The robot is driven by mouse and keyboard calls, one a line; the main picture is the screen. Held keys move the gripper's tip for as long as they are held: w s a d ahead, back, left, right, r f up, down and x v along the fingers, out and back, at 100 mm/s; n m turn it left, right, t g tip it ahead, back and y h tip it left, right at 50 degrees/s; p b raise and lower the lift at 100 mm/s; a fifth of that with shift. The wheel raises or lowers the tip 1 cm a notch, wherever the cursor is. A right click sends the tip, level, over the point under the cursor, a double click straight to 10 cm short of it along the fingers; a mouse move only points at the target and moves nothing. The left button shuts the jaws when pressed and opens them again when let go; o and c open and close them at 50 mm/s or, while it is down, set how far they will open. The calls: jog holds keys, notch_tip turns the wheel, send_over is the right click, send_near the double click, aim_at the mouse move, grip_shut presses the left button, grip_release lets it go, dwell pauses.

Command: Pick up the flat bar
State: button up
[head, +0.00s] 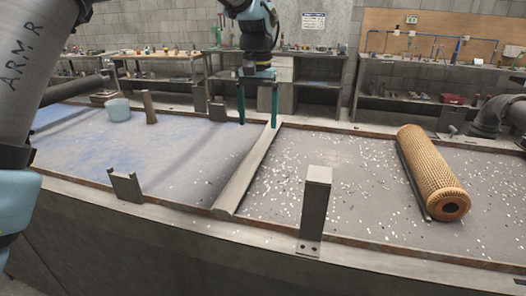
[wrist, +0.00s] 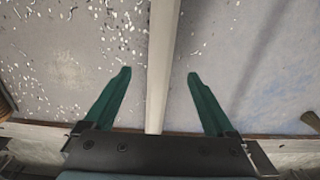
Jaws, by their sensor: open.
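A long grey flat bar (head: 246,175) runs from the front edge of the table to the back edge, between the bluish left part and the speckled right part. My gripper (head: 258,123) points down over its far end, with two green fingers spread apart and nothing held. In the wrist view the open gripper (wrist: 158,73) has one finger on each side of the pale bar (wrist: 162,65), apart from it. How high the fingertips are above the bar is hard to tell. A thin dark bar (head: 413,181) also lies along the left side of the mesh tube.
A tan mesh tube (head: 432,170) lies on the right part of the table. Upright brackets stand at the front edge, one tall (head: 316,205) and one low (head: 126,187). A light blue round thing (head: 118,110) and a brown post (head: 149,107) stand back left.

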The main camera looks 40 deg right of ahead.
aim_at(258, 148)
jog(key=shift+f+p, duration=1.05)
jog(key=shift+f, duration=2.7)
grip_shut()
jog(key=shift+r, duration=0.1)
